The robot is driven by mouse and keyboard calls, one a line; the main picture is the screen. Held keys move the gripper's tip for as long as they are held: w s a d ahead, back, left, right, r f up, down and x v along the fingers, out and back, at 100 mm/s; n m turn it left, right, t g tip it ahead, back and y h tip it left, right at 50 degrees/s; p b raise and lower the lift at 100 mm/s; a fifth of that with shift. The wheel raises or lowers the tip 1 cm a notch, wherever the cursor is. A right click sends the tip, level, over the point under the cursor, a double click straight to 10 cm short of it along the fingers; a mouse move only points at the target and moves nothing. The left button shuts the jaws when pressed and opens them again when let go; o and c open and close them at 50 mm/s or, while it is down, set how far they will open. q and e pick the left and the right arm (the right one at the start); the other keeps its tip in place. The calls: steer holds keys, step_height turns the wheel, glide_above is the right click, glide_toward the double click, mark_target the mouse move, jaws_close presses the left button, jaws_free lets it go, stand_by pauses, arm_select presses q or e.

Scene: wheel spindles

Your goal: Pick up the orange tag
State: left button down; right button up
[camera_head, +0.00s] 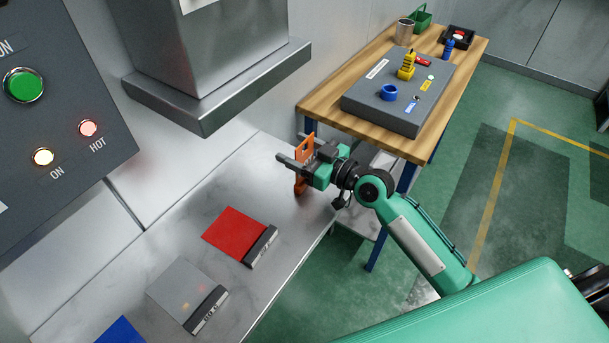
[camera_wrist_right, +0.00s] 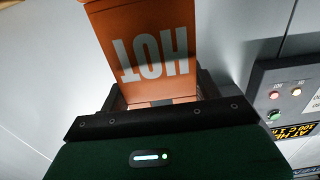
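The orange tag (camera_wrist_right: 150,50) carries the word HOT, upside down in the right wrist view. In the head view the tag (camera_head: 300,185) is upright at the far right end of the metal bench. My right gripper (camera_head: 297,159) is around it, with its fingers on either side of the tag. In the wrist view the fingers (camera_wrist_right: 160,95) are spread about as wide as the tag. I cannot tell whether they press on it, or whether the tag touches the bench. My left gripper is not in view.
The metal bench (camera_head: 180,228) holds a red plate (camera_head: 233,232), a grey plate (camera_head: 181,288) and a blue plate (camera_head: 121,331). A wooden table (camera_head: 322,100) with a grey board (camera_head: 385,118) stands behind.

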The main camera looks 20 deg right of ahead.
steer(key=c, duration=0.5)
step_height(320, 180, up, 10)
steer(key=shift+r, duration=0.1)
steer(key=shift+c, duration=0.2)
stand_by(0.6)
